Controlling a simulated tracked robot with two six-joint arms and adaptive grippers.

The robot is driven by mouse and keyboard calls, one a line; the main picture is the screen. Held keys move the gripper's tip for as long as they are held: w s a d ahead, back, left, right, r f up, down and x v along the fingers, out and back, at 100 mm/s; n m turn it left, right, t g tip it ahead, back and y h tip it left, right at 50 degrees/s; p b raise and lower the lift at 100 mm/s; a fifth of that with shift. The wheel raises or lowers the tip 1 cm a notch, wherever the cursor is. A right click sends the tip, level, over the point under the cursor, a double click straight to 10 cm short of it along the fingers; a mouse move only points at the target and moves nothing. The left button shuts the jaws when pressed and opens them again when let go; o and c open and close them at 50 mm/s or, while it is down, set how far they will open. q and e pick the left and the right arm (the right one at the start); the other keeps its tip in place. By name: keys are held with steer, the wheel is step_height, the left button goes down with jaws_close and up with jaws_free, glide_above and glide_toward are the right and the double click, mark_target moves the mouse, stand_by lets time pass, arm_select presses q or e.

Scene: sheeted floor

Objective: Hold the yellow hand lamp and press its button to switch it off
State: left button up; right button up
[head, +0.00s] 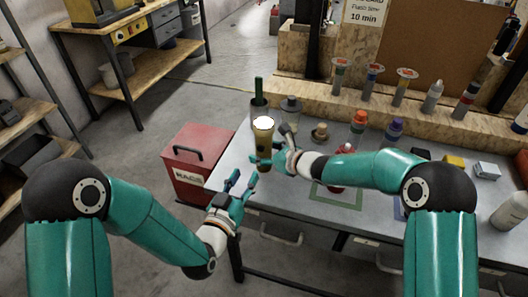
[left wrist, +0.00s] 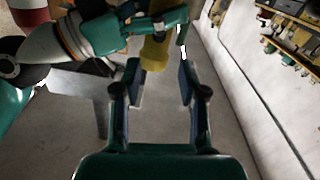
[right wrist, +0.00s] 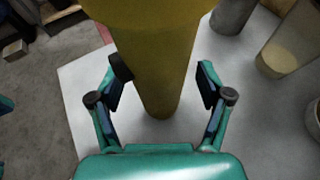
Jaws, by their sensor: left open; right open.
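The yellow hand lamp (head: 262,145) is upright near the left end of the grey workbench (head: 240,163), its top glowing. My right gripper (head: 273,150) is at the lamp, and in the right wrist view the lamp's yellow body (right wrist: 158,60) stands between its open fingers (right wrist: 162,78). Whether the fingers touch it, or its base rests on the bench, I cannot tell. My left gripper (head: 233,188) is open and empty, below and left of the lamp. In the left wrist view the lamp (left wrist: 155,52) shows beyond the open fingers (left wrist: 160,78), partly behind my right gripper. I cannot make out the button.
A red metal box (head: 190,165) stands left of the bench. Several bottles, including an orange-capped one (head: 358,125), stand further right. Open floor lies left of the bench.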

steer(key=shift+w+a, duration=0.1)
steer(key=shift+c, duration=0.3)
arm_select(q)
steer(key=shift+c, duration=0.2)
arm_select(e)
steer(key=c, duration=1.3)
arm_select(q)
jaws_close()
